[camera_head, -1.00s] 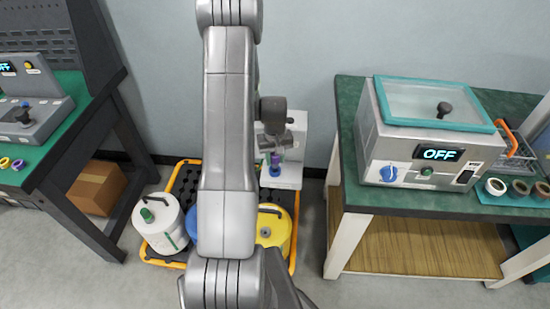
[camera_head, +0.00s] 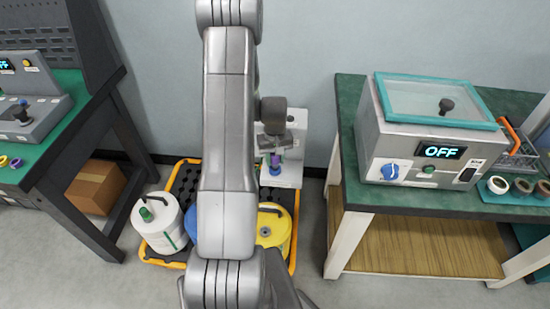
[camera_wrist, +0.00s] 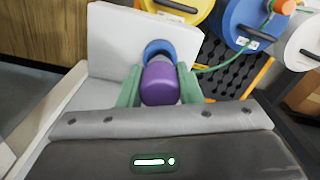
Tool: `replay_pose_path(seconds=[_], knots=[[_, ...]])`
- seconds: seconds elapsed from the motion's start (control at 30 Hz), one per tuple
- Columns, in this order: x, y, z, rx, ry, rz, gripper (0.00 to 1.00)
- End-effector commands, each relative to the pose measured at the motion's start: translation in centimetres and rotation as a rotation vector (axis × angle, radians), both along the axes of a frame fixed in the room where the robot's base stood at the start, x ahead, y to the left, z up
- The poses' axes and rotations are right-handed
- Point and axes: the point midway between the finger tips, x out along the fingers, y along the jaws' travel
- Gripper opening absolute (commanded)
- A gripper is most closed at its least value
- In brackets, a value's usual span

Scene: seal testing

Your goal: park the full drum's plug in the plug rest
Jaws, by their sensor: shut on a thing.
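My gripper (camera_wrist: 160,88) is shut on a purple plug (camera_wrist: 160,84), its green fingers on either side of the plug. The plug also shows in the head view (camera_head: 275,160), small, below my wrist. In the wrist view a blue round piece (camera_wrist: 159,48) lies just beyond the plug, against a white stand (camera_wrist: 120,30); I cannot tell whether the plug touches or sits in it. The white stand is behind my gripper in the head view (camera_head: 297,130). The yellow drum (camera_head: 277,233) has a dark round spot in its top and is partly hidden by my arm.
A white drum (camera_head: 158,222) with a green plug and a mostly hidden blue drum (camera_wrist: 232,22) share the yellow-edged black pallet (camera_head: 160,262). A bench with a chamber reading OFF (camera_head: 428,160) is at right. A dark-framed bench (camera_head: 62,165) is at left.

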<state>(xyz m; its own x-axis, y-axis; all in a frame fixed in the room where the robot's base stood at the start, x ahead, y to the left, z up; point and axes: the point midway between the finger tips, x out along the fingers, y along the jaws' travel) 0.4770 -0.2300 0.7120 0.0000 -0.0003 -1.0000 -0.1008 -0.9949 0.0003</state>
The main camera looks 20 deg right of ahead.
Motion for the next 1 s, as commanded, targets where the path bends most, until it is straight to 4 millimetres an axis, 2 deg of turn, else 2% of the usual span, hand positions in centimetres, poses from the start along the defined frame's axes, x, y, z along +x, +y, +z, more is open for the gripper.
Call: replay_pose_path(seconds=[0.9,0.93,1.0], knots=[[0.0,0.0,-1.9,0.000,0.000,0.000,0.07],[0.0,0.0,-1.9,0.000,0.000,0.000,0.34],[0.0,0.0,-1.8,0.000,0.000,0.000,0.47]])
